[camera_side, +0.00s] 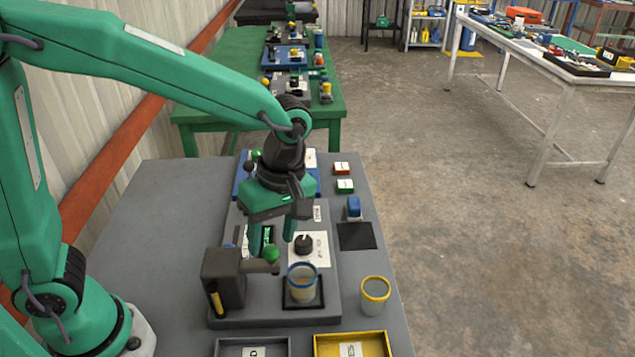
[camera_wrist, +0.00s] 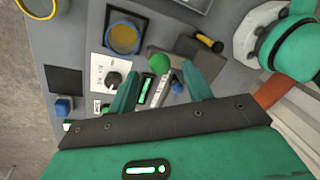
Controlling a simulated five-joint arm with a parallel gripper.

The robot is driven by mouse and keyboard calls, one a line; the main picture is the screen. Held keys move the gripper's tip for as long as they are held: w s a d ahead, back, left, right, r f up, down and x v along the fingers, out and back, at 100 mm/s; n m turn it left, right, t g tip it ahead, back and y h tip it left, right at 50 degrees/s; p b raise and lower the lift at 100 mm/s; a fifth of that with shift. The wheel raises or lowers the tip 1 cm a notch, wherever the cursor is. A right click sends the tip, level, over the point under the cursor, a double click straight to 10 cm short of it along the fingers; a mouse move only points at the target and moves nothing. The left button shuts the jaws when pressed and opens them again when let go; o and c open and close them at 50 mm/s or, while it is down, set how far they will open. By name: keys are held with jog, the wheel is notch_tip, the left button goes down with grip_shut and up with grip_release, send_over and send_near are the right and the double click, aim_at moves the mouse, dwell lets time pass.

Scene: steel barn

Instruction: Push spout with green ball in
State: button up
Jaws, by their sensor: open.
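The spout (camera_side: 258,267) is a short grey arm on the dark block of the machine, with a green ball (camera_side: 271,252) near its right end. The ball shows in the wrist view (camera_wrist: 159,63) between and slightly beyond my fingertips. My gripper (camera_side: 272,243) is open, fingers pointing down, just above and behind the ball in the side view. I cannot tell whether a finger touches it. A blue-rimmed cup (camera_side: 303,284) stands on a black pad right of the spout's end.
A black knob (camera_side: 303,243) on a white label stands behind the cup. A yellow-rimmed cup (camera_side: 375,296) stands to the right. A grey tray (camera_side: 252,341) and a yellow tray (camera_side: 322,338) lie in front. The bench's left side is clear.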

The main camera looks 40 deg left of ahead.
jog(key=shift+s+f, duration=0.2)
jog(key=shift+f, duration=0.95)
grip_shut()
jog(key=shift+s+a, duration=1.25)
jog(key=shift+a, duration=0.05)
grip_release()
jog(key=shift+r, duration=0.1)
notch_tip(320, 180, up, 8)
jog(key=f, duration=0.1)
send_over(261, 259)
jog(key=shift+r, duration=0.25)
